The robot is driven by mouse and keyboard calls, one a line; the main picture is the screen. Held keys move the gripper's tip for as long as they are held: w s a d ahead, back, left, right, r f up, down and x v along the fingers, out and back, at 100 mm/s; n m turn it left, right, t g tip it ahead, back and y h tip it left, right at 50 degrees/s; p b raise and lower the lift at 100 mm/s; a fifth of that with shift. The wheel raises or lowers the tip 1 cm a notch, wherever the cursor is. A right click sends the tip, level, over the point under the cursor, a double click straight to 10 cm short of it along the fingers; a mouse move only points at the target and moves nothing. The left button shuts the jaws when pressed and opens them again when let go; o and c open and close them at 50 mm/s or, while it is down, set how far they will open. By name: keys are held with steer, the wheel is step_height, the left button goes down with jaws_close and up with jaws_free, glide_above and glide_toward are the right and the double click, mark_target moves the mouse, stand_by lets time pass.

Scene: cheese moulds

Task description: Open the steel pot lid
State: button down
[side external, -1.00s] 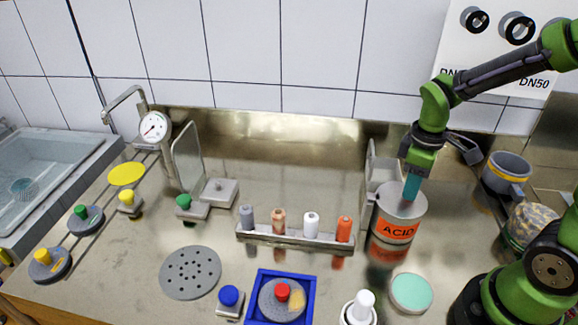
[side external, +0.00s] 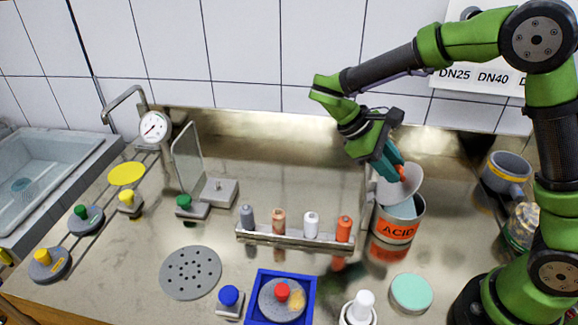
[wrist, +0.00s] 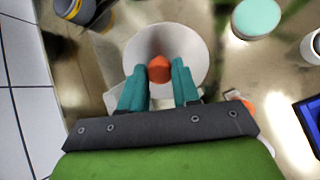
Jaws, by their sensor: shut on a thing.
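The steel pot (side external: 397,228) with the orange ACID label stands at the right of the counter. Its lid (side external: 408,184) is a grey disc with an orange knob (wrist: 159,69). The lid is tilted steeply up, and the pot's mouth shows pale blue inside below it. My gripper (side external: 398,171) is at the lid's upper face, with its teal fingers shut on the orange knob. The lid also shows in the wrist view (wrist: 190,42), with the knob between the fingertips. The lid hides part of the pot's rim, so I cannot tell whether they touch.
A rack (side external: 290,239) with several small bottles stands left of the pot. A mint-green disc (side external: 411,293) lies in front of it. A grey mug (side external: 506,172) with a yellow band stands to the right. The counter behind the rack is clear.

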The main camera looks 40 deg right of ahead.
steer(key=shift+w+a+g+h, duration=0.4)
steer(key=shift+a, duration=0.05)
steer(key=shift+w+a+r, duration=0.15)
steer(key=shift+w+a, duration=0.05)
steer(key=w+a+f, duration=0.2)
steer(key=w+a, duration=0.2)
steer(key=a, duration=0.1)
steer(key=shift+w, duration=0.15)
steer(key=shift+a+f, duration=0.1)
steer(key=c, duration=0.8)
jaws_free()
steer(key=shift+w, duration=0.1)
